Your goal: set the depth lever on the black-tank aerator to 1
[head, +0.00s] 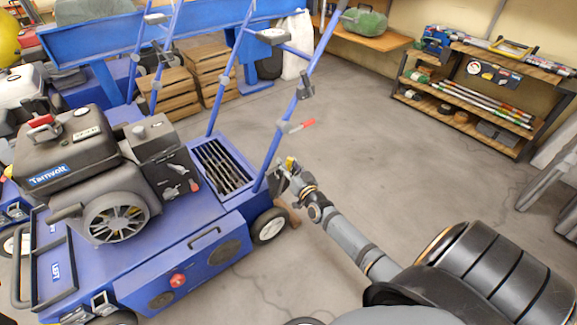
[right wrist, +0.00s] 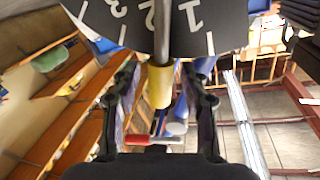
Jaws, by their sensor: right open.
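The black-tank aerator (head: 80,150) stands at the left of the head view, with a blue body and a Tarnvolt label. The depth lever shows in the right wrist view as a steel rod with a yellow grip (right wrist: 160,87). Its rod crosses the dark scale plate (right wrist: 100,20) beside the 2, between the 3 and the 1. My right gripper (right wrist: 160,110) is open, with a finger on each side of the yellow grip and gaps between. In the head view, my right gripper (head: 285,175) is at the aerator's rear handle post. My left gripper is out of view.
A red-tipped lever (head: 300,126) sits on the handle post (head: 295,100) just above my right gripper. Other aerators stand at the far left, one with a white tank (head: 18,85). Wooden crates (head: 175,92) and a shelf (head: 480,85) stand behind. The middle floor is clear.

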